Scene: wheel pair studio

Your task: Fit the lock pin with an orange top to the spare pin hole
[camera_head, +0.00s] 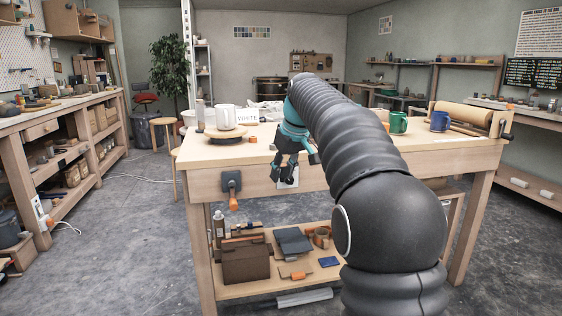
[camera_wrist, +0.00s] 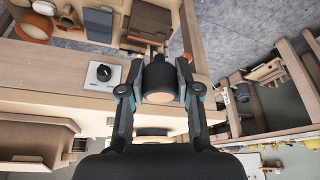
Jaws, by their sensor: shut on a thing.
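My gripper (camera_wrist: 157,92) is shut on the lock pin (camera_wrist: 158,76), a dark cylinder whose pale orange round top (camera_wrist: 159,98) faces the wrist camera. A narrower dark end points away from the camera. In the head view my gripper (camera_head: 281,173) hangs in front of the workbench's front edge, and I cannot make out the pin there. A grey bracket (camera_head: 231,180) with an orange handle (camera_head: 233,203) hanging below is fixed to the bench front, left of my gripper. I cannot pick out the spare pin hole in either view.
A white plate with a black knob (camera_wrist: 103,73) is on the bench front, partly behind my gripper in the head view. The workbench (camera_head: 355,160) carries mugs and a "WHITE" card (camera_head: 248,116). Its lower shelf (camera_head: 225,291) holds boxes. Grey floor is open at left.

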